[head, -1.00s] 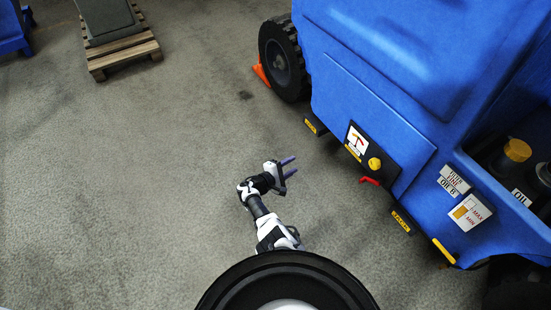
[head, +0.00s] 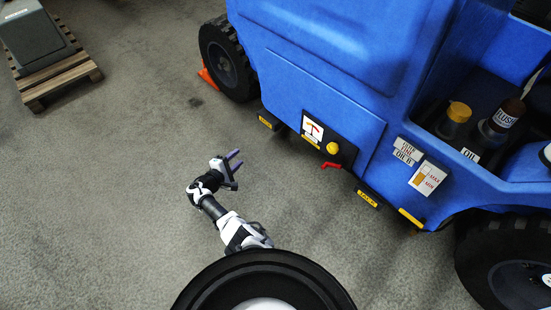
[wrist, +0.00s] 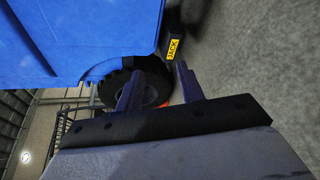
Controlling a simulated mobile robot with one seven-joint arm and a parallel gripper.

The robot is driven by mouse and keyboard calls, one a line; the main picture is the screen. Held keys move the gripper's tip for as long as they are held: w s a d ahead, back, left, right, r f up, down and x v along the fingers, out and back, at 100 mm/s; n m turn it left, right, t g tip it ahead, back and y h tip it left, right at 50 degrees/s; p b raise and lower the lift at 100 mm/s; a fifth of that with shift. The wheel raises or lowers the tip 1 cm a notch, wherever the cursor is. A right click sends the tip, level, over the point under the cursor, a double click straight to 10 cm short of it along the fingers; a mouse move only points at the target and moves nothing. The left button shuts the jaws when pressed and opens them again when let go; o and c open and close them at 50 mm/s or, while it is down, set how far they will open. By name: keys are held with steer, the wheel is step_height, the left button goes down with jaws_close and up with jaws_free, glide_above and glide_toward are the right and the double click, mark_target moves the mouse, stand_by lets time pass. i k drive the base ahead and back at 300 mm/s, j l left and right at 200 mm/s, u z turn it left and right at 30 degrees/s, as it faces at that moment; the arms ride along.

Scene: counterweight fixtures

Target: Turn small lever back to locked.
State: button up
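A small red lever (head: 331,166) sticks out low on the side of the blue vehicle (head: 310,60), just under a round yellow knob (head: 333,148) on a black panel. A white label with a red symbol (head: 313,129) is beside the knob. My gripper (head: 235,162) is out to the left of the lever, over the floor, with its two purple fingers apart and nothing between them. In the wrist view my gripper (wrist: 158,85) also shows spread, empty fingers. The lever is not visible in the wrist view.
Yellow jack labels (head: 367,198) mark the vehicle's lower edge. An orange wheel chock (head: 208,78) sits by the black tyre (head: 228,57). Bottles, including an amber one (head: 455,118), stand in a recess at right. A pallet (head: 58,75) with a grey weight is at upper left. Floor between is clear.

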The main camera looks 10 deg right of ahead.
mark_target(342, 164)
steer(key=j+z, duration=0.75)
steer(key=j, duration=0.2)
steer(key=k+j+z, duration=0.15)
steer(key=j+z, duration=0.25)
